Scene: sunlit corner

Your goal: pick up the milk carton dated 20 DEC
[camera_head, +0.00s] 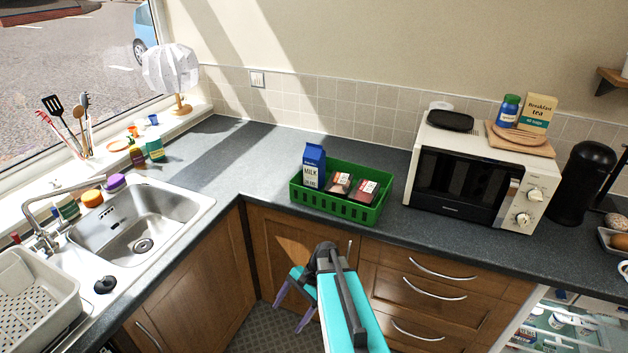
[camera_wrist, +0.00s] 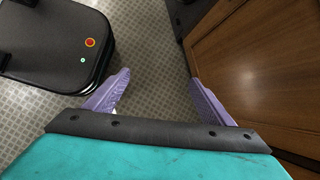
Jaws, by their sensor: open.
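A blue and white milk carton (camera_head: 313,168) stands upright at the left end of a green crate (camera_head: 334,208) on the counter. The word MILK shows on its front, but the small print below is too small to read surely. The crate hides its foot. My gripper (camera_head: 293,304) is open and empty, low in front of the cupboards, below the counter edge and well apart from the carton. In the wrist view its two purple fingers (camera_wrist: 160,80) are spread over the floor, with no carton in sight.
Two dark packs (camera_head: 352,188) lie in the crate, right of the carton. A microwave (camera_head: 478,172) stands to the right, a sink (camera_head: 143,222) to the left. An open fridge (camera_head: 565,322) is at lower right. The counter behind and left of the crate is clear.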

